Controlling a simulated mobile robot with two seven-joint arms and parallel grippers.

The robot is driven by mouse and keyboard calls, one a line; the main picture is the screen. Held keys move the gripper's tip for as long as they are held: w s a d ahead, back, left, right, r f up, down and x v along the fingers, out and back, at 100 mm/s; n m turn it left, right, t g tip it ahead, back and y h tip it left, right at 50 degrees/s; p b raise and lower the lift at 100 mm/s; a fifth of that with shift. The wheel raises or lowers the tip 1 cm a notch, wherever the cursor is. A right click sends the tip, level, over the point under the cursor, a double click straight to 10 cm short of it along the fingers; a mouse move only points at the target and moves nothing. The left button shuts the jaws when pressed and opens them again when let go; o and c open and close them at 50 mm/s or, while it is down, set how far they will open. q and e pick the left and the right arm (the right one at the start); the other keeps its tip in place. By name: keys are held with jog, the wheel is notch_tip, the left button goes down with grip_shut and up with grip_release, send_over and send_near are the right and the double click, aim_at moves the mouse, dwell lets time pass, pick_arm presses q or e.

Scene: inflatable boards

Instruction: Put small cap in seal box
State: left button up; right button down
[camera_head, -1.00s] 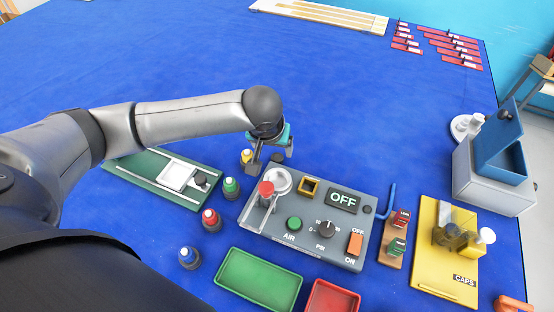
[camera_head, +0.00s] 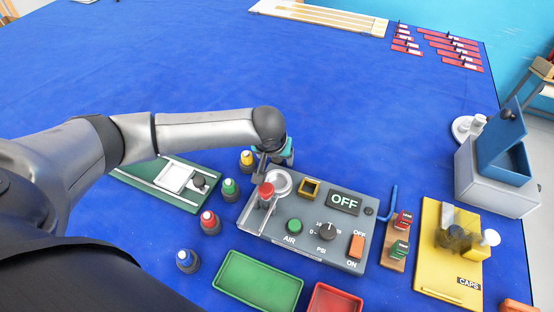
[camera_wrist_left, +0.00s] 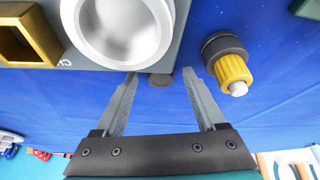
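My left gripper (camera_head: 273,172) hangs at the far left corner of the grey console (camera_head: 310,243). In the left wrist view its two fingers (camera_wrist_left: 162,88) are spread with nothing between them. A small dark disc (camera_wrist_left: 160,79), possibly the small cap, lies on the blue cloth beside the console's edge, just beyond the fingertips. In the head view the gripper hides that spot. A grey box with an open blue lid (camera_head: 482,187), possibly the seal box, stands at the right. My right gripper is not in view.
A yellow CAPS board (camera_head: 432,270) holds several pieces at the right. A yellow-topped bottle (camera_head: 247,160) stands close to the gripper and shows in the left wrist view (camera_wrist_left: 233,70). Green (camera_head: 258,282) and red (camera_head: 333,299) trays lie in front.

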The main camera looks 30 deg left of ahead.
pick_arm(q)
grip_shut()
dwell(0.3)
jog(key=shift+r, duration=0.1)
